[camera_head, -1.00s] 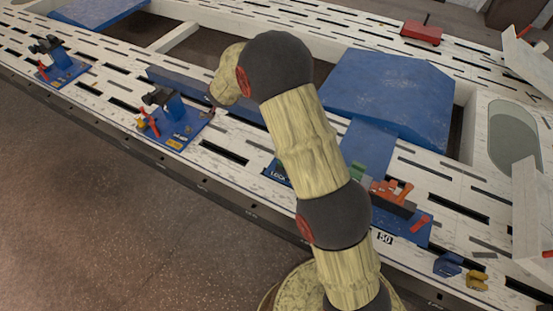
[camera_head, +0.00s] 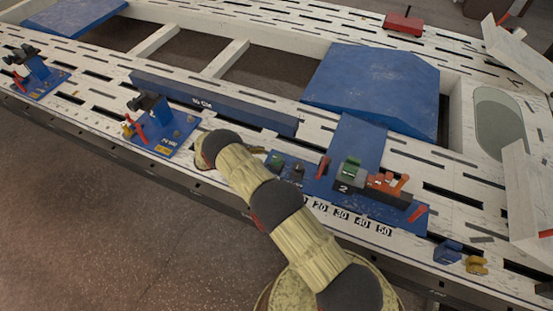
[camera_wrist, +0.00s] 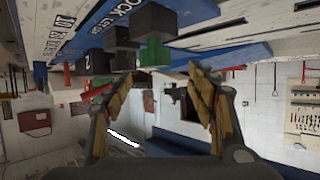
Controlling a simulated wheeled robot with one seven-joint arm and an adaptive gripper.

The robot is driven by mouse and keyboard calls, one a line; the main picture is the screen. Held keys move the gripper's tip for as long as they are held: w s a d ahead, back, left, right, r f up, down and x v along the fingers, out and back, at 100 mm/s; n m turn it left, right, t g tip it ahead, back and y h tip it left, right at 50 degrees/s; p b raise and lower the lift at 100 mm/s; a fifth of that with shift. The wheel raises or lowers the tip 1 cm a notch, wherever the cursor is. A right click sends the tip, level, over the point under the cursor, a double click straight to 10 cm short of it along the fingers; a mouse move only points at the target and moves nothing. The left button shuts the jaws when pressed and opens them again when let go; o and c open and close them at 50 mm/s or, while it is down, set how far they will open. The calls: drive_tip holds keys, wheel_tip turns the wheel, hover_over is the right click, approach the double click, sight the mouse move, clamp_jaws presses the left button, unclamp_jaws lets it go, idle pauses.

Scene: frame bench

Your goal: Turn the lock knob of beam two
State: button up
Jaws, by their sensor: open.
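In the head view, a dark block marked 2 (camera_head: 343,188) with a green top (camera_head: 350,168) stands on a blue plate (camera_head: 405,215) with a number scale. An orange part (camera_head: 387,183) sits beside it. Another green part (camera_head: 276,161) stands further left, close to my arm. My gripper is hidden behind my arm there. The wrist view is upside down: my gripper (camera_wrist: 160,98) is open and empty, with a green knob (camera_wrist: 154,54) on a dark block (camera_wrist: 154,20) just beyond the gap between its fingertips. The block marked 2 (camera_wrist: 96,63) is further left. Lettering including "LOCK" lies nearby.
A long blue bar (camera_head: 215,103) lies on the slotted white bench behind my arm. A blue fixture with a red lever (camera_head: 137,130) stands to the left. A blue sloped block (camera_head: 375,85) stands behind the scale plate. Small blue (camera_head: 447,252) and yellow (camera_head: 475,264) parts lie front right.

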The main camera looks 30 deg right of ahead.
sight(276, 158)
drive_tip(key=shift+s+d+f, duration=0.3)
drive_tip(key=shift+s+d, duration=0.1)
drive_tip(key=shift+d, duration=0.15)
drive_tip(key=b+x, duration=0.2)
drive_tip(key=x, duration=0.4)
drive_tip(key=shift+d, duration=0.3)
drive_tip(key=shift+c, duration=1.3)
drive_tip(key=c, duration=0.9)
